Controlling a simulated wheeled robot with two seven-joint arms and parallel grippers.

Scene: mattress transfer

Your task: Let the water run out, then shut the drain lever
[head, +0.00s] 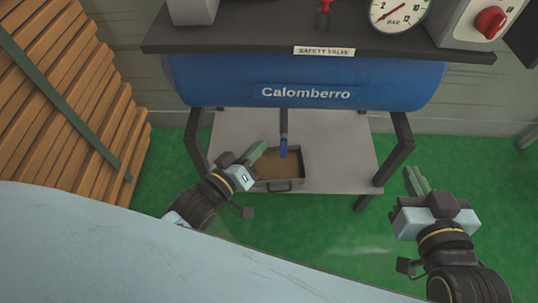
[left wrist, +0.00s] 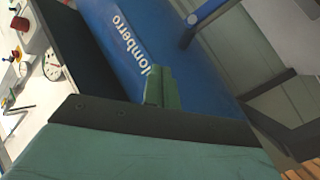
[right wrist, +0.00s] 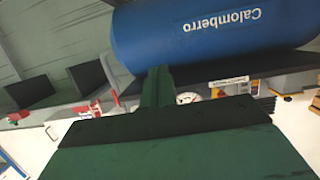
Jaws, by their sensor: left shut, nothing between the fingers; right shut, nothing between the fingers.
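The blue tank (head: 305,82) marked Calomberro has a dark drain pipe (head: 283,122) hanging from its underside. A blue drain lever (head: 283,149) points down, in line with the pipe; it also shows in the left wrist view (left wrist: 210,10). A grey tray (head: 280,186) with brownish contents sits below the pipe. I cannot tell whether water is running. My left gripper (head: 257,152) is shut and empty, just left of the lever and apart from it. My right gripper (head: 415,180) is shut and empty, right of the stand and away from the lever.
The tray rests on a grey lower shelf (head: 340,150) between dark legs (head: 397,145). A pressure gauge (head: 398,10), a red safety valve (head: 324,12) and a red knob (head: 490,22) are on top. Stacked wooden planks (head: 60,90) stand at the left. Green floor (head: 470,160) is clear at the right.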

